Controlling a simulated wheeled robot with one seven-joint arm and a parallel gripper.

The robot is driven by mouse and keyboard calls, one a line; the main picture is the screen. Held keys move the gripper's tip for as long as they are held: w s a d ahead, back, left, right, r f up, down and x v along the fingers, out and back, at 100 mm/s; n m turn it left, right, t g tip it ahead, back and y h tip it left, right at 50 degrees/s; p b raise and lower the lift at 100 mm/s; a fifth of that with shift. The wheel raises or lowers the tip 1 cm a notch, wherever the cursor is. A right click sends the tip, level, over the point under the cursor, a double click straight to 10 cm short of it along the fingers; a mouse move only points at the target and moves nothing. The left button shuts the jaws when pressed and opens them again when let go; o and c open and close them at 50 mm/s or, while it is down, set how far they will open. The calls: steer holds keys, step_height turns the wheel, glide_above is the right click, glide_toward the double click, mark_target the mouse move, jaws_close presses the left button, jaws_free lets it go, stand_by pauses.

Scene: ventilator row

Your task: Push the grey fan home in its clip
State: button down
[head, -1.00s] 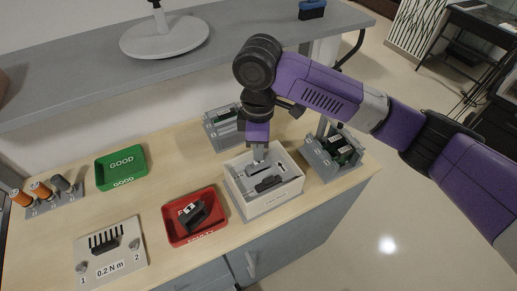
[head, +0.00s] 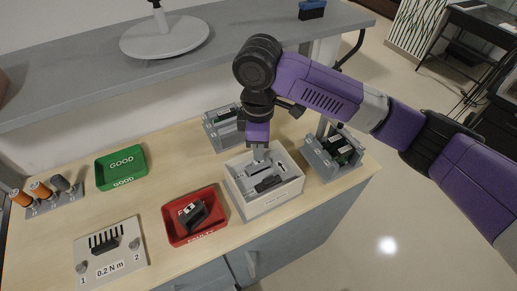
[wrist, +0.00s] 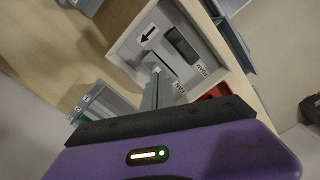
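The white open-topped housing (head: 283,199) stands on the bench below my gripper; its inside also shows in the wrist view (wrist: 127,50). My gripper (head: 260,158) points down into its back part. In the wrist view the fingertips (wrist: 156,76) are close together, over the bay beside the "FAN" label. The grey fan appears to be the dark grey piece under the tips, mostly hidden by the fingers. I cannot tell whether the tips touch it or how deep it sits in its clip. A dark block (head: 269,184) lies in the neighbouring bay, also in the wrist view (wrist: 184,44).
A red tray (head: 172,233) holding a dark part is left of the housing. A green "GOOD" tray (head: 104,180) is farther left. Grey racks stand behind (head: 213,131) and right (head: 322,167). A torque stand (head: 130,262) and orange-handled drivers (head: 42,191) are at left.

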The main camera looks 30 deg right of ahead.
steer(key=shift+f+b, duration=0.4)
steer(key=shift+f, duration=0.45)
stand_by(0.6)
steer(key=shift+r, duration=0.1)
step_height(320, 180, up, 7)
steer(key=p, duration=0.6)
stand_by(0.4)
stand_by(0.4)
